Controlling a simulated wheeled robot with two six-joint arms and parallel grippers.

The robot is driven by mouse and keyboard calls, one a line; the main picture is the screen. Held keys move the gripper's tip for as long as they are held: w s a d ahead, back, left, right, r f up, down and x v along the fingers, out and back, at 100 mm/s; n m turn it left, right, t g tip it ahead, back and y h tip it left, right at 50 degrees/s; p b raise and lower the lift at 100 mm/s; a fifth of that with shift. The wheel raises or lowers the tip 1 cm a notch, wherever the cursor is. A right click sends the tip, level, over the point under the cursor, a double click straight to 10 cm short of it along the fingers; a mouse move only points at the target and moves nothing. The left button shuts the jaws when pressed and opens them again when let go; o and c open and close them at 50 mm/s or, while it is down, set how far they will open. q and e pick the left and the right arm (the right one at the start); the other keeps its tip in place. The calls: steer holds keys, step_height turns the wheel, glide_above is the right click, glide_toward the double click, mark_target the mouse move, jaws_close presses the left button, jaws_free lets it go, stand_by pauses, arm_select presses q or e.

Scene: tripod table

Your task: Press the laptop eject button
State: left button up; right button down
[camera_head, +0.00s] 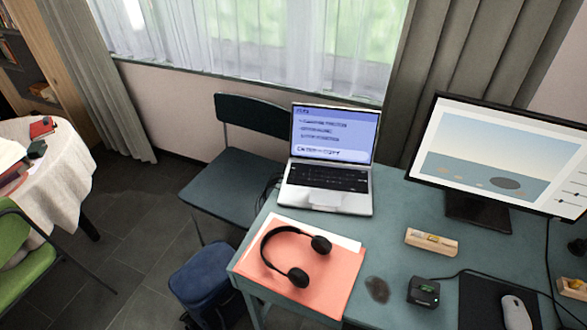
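An open silver laptop (327,186) stands at the far left corner of the teal desk (390,235). Its screen (335,134) is lit blue-white with lines of text too blurred to read. The dark keyboard and pale touchpad face the desk's front. I cannot make out an eject button at this size. Neither of my grippers shows in the head view.
Black headphones (293,255) lie on an orange folder (330,277) in front of the laptop. A monitor (500,154), wooden tray (431,241), small black device (423,291) and mouse (516,312) are to the right. A chair (235,188) stands left of the laptop.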

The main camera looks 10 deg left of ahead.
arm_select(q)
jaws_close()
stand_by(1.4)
